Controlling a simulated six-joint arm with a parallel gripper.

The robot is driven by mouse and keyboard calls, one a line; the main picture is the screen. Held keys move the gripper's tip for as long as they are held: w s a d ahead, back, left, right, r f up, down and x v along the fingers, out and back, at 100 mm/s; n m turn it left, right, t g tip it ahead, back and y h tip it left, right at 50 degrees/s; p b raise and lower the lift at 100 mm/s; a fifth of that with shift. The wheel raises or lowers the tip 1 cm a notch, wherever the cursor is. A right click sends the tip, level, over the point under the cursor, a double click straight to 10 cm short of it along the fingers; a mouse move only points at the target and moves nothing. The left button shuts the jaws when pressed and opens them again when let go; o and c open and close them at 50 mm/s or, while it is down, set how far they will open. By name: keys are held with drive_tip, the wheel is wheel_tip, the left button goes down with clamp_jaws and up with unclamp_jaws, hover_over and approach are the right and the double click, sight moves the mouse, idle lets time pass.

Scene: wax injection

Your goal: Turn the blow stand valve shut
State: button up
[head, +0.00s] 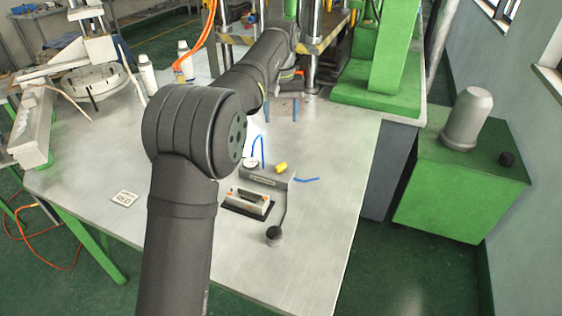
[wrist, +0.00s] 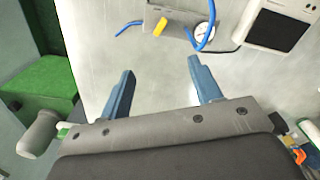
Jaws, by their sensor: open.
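The blow stand (head: 266,179) is a small grey block on the metal table, with a round gauge, blue hoses and a yellow valve handle (head: 281,167). In the wrist view the stand (wrist: 178,16) is at the top edge, partly cut off, with the yellow valve handle (wrist: 160,27) on its near side. The gauge (wrist: 204,32) is to the right of the handle. My gripper (head: 282,108) is behind the stand in the head view. Its two blue fingers (wrist: 161,84) are apart with nothing between them, and are clear of the handle.
A mould (head: 248,200) lies on a dark pad in front of the stand. A black knob (head: 274,236) on a cable is nearer. A blue hose (head: 308,179) sticks out to the right. A green machine (head: 378,70) stands behind. The table's right side is bare.

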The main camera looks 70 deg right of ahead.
drive_tip(key=n, duration=0.8)
approach(281, 165)
wheel_tip(281, 165, down, 8)
drive_tip(key=shift+f, duration=0.25)
drive_tip(key=shift+c, duration=0.5)
drive_tip(key=c, duration=0.9)
drive_tip(key=shift+m, duration=0.5)
drive_tip(key=o, duration=1)
